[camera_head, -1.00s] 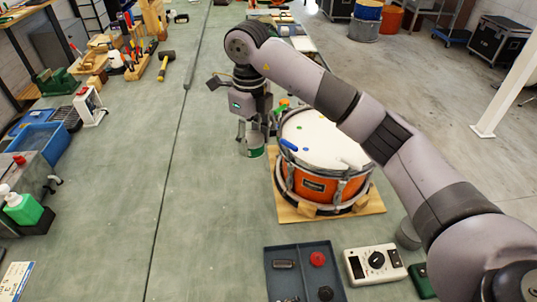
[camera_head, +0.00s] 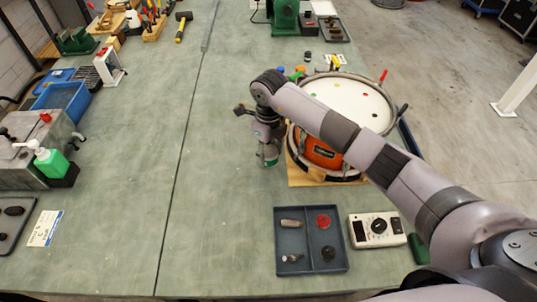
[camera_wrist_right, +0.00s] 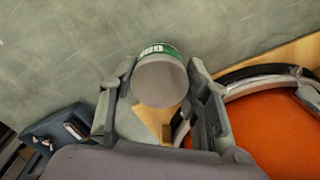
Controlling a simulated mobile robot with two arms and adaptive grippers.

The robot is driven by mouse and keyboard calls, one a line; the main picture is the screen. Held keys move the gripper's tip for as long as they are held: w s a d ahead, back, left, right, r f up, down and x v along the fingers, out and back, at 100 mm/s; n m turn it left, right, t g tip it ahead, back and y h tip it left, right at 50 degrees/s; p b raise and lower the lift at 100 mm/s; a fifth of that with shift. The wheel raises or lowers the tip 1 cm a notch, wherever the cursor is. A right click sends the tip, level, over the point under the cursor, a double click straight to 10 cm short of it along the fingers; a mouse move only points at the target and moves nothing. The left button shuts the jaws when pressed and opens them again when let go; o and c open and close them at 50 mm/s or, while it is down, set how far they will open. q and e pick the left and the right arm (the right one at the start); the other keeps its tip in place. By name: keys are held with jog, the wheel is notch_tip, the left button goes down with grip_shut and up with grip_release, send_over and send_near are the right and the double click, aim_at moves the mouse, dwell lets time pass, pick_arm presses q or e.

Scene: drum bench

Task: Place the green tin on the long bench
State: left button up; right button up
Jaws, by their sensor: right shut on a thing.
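The green tin (camera_head: 269,160) is a small grey can with a green label band. My right gripper (camera_head: 268,150) is shut on it, left of the drum in the head view. In the right wrist view the tin (camera_wrist_right: 160,82) sits between the two fingers of the gripper (camera_wrist_right: 160,100), its round grey end facing the camera. The long bench (camera_head: 215,220) has a worn green top and lies under the tin. I cannot tell whether the tin touches the bench top. My left gripper is not in view.
An orange drum (camera_head: 322,153) on a wooden board (camera_head: 300,178) stands just right of the tin. A divided dark tray (camera_head: 310,262) and a white meter (camera_head: 376,231) lie nearer the front. The bench left of the tin is clear up to the blue bin (camera_head: 62,100).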

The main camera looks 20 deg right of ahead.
notch_tip(320, 180, down, 2)
jog(key=shift+f, duration=0.15)
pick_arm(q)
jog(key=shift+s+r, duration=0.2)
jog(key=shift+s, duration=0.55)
pick_arm(e)
jog(key=shift+f, duration=0.25)
jog(key=o, duration=1.2)
jog(key=shift+r, duration=0.1)
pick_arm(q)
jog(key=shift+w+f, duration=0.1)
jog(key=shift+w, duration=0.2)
